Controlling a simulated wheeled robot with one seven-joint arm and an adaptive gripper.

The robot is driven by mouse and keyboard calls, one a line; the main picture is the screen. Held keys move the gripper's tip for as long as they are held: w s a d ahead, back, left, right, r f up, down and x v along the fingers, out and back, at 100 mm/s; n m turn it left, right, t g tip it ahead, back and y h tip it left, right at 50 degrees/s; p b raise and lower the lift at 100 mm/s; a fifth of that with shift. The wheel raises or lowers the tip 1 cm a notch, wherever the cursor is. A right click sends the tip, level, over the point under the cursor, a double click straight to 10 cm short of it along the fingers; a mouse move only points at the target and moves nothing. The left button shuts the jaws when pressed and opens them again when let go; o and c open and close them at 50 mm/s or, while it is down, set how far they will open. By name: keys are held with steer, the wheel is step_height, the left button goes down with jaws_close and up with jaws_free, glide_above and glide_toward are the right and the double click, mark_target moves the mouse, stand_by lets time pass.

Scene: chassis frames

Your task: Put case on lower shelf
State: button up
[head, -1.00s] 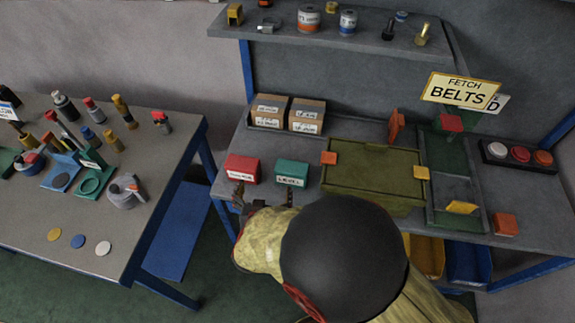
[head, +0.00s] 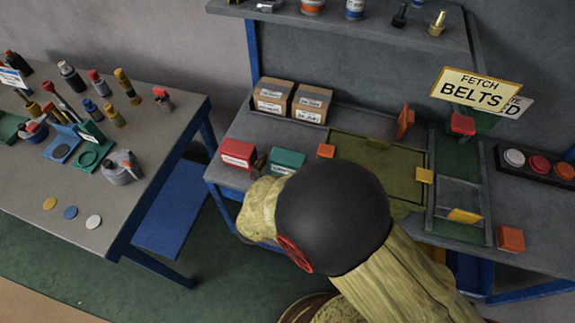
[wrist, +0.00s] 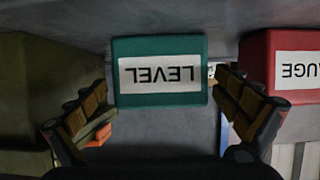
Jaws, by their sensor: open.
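A teal case labelled LEVEL (head: 288,158) stands near the front left of the bench. It also shows in the wrist view (wrist: 158,49). My gripper (wrist: 160,84) is open, with one finger on each side of the teal case. Gaps show beside the case, so the fingers look apart from it. A red case (head: 238,154) stands beside it; the wrist view shows its label partly (wrist: 290,65). In the head view my arm hides most of the gripper. A low blue shelf (head: 178,212) lies under the left table.
Two cardboard boxes (head: 291,100) stand behind the cases. An olive lidded box (head: 375,150) stands to the right, partly behind my arm. The left table (head: 130,180) holds several tools and discs. An upper shelf (head: 350,28) and a FETCH BELTS sign (head: 468,90) are above.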

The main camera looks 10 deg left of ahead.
steer(key=shift+x, duration=1.1)
steer(key=c, duration=0.3)
steer(key=shift+r, duration=0.1)
steer(key=c, duration=1.2)
steer(key=shift+c, duration=0.4)
